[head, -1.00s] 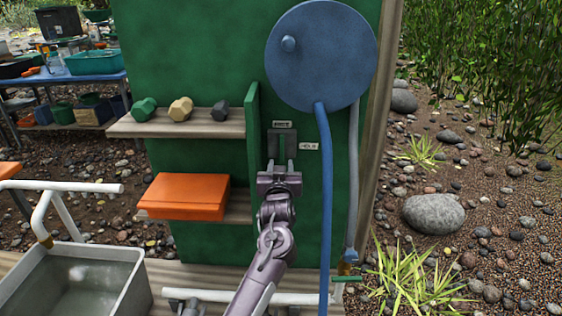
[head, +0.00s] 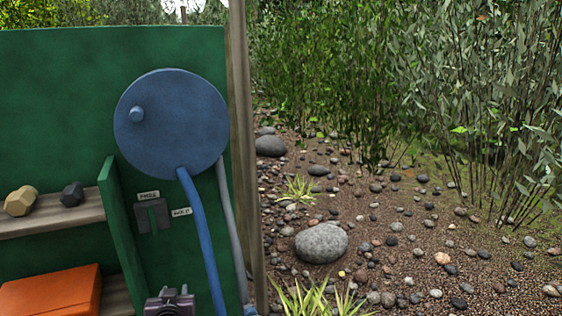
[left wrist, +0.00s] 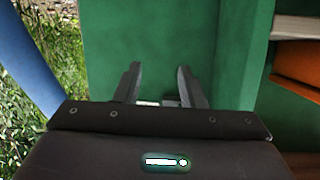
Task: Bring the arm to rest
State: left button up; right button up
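My left gripper (head: 170,296) shows at the bottom edge of the head view, below and apart from a small grey bracket (head: 152,217) on the green panel. Most of my arm is out of the frame. In the left wrist view the two fingers of the left gripper (left wrist: 158,84) stand apart with nothing between them, facing the green panel (left wrist: 150,40). Two small white labels sit by the bracket; their print is too small to read surely. My right gripper is in neither view.
A green divider (head: 121,225) stands left, beside a shelf (head: 60,215) with faceted pieces and an orange box (head: 50,292). Stony ground with a large grey rock (head: 321,243) lies right.

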pick_arm(q)
jog(key=s+d+f+m+g+h, duration=0.2)
jog(key=s+d+f+g, duration=0.15)
jog(key=s+f, duration=0.65)
jog(key=s+d+f+m+g+h, duration=0.1)
jog(key=s+d+f+g+h, duration=0.2)
jog(key=s+f, duration=0.6)
jog(key=s+d+f+m+g, duration=0.1)
jog(key=s+d+f+g, duration=0.15)
jog(key=s+f, duration=0.5)
jog(key=s+d+f+m+g, duration=0.15)
jog(key=s+f+g, duration=0.25)
jog(key=s, duration=0.7)
jog(key=s+a+f+p, duration=0.2)
jog(key=s+p, duration=0.5)
jog(key=s, duration=0.1)
jog(key=s+a+f+p, duration=0.2)
jog(key=s+f+p, duration=0.1)
jog(key=s+p, duration=0.5)
jog(key=shift+s+a+f+y, duration=0.2)
jog(key=shift+s+f+y, duration=0.15)
jog(key=shift+s, duration=0.2)
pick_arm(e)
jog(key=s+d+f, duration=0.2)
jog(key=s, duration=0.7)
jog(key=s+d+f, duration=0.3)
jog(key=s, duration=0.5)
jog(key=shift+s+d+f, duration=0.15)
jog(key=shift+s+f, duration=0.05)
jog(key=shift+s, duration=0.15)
